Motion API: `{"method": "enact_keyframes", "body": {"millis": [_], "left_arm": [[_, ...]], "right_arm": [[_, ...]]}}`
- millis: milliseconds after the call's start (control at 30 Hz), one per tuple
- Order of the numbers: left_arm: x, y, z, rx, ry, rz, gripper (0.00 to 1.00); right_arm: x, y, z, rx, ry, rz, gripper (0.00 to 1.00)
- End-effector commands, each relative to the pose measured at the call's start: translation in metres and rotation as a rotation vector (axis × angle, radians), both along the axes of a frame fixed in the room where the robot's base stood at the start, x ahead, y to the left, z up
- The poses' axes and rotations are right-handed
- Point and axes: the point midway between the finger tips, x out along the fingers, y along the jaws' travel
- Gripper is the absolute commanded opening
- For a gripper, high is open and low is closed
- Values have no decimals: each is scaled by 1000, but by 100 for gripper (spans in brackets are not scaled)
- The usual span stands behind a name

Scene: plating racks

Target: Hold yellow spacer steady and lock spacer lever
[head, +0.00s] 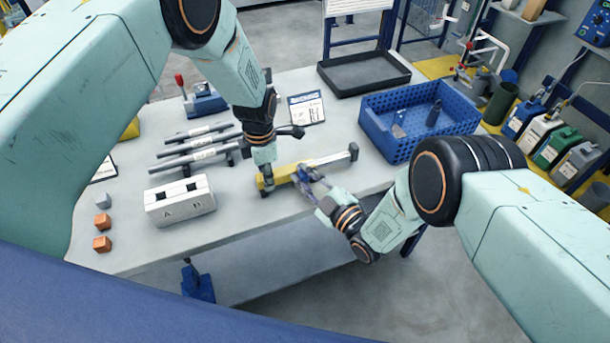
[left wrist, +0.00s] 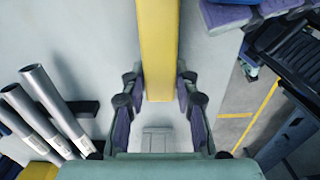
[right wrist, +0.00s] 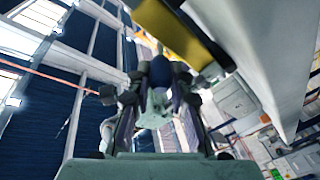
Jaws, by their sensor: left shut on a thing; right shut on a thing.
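The yellow spacer (head: 282,174) lies on the table, with a grey metal bar running on from its right end. My left gripper (head: 265,184) comes down over its left end and is shut on it. In the left wrist view the yellow spacer (left wrist: 158,45) runs between both fingers. My right gripper (head: 314,186) reaches in from the front right, at the table's front edge, and is shut on the blue spacer lever (head: 303,172).
A grey block with two slots (head: 180,201) and several grey rods (head: 195,144) lie left of the spacer. Small copper and grey cubes (head: 102,222) sit at the front left. A blue crate (head: 405,143) stands to the right, a black tray (head: 363,73) behind.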

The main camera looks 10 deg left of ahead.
Motion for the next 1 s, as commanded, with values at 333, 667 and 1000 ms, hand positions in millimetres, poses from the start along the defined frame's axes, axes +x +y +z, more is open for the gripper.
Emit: {"method": "enact_keyframes", "body": {"millis": [333, 667, 1000], "left_arm": [[0, 0, 0, 0, 0, 0, 0], [0, 1, 0, 0, 1, -1, 0], [-1, 0, 0, 1, 3, -1, 0]], "right_arm": [[1, -1, 0, 7, -10, -3, 0], [0, -2, -4, 51, -79, -3, 0], [0, -2, -4, 51, -77, -3, 26]]}}
